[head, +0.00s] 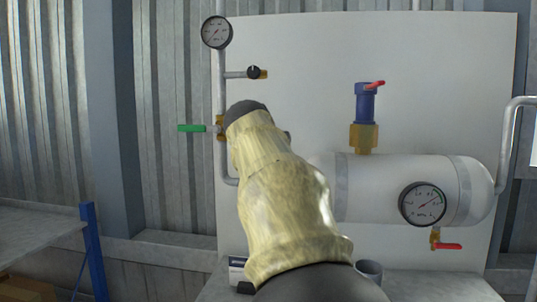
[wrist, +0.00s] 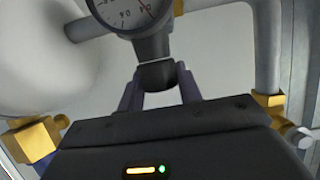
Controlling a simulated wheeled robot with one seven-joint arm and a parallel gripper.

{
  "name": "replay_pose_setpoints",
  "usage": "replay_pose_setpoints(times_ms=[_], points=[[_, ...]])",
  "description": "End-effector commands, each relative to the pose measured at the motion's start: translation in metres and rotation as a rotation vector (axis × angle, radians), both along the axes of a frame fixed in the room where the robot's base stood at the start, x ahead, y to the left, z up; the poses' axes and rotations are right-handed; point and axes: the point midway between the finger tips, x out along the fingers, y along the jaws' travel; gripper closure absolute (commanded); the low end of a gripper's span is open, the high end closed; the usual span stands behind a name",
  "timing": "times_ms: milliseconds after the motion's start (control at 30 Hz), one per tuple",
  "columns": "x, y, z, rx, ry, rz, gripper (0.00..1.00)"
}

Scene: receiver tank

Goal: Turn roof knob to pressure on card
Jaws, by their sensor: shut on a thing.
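My gripper (wrist: 159,83) is shut on a dark round knob (wrist: 157,74) in the wrist view, with one finger on each side of it. The knob sits on a dark body just below a round white gauge (wrist: 132,12), whose face is cut off by the top edge. Only part of the gauge's scale shows, so its reading cannot be told. In the head view my arm covers the knob and the fingers. No card with a readable pressure shows in either view.
The white tank (head: 395,180) carries a gauge (head: 422,203), a blue valve with a red lever (head: 366,105) and a lower red-handled valve (head: 447,245). Left are an upper gauge (head: 216,32), a black-knobbed valve (head: 254,72) and a green handle (head: 192,128). A shelf (head: 40,230) stands at far left.

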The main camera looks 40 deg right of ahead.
Motion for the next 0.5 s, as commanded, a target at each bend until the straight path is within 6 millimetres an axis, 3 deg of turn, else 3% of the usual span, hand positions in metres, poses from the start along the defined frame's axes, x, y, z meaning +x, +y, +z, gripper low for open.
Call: replay_pose_setpoints(times_ms=[500], points=[[-0.0006,0.0004,0.0007,-0.001,-0.004,0.100,0.88]])
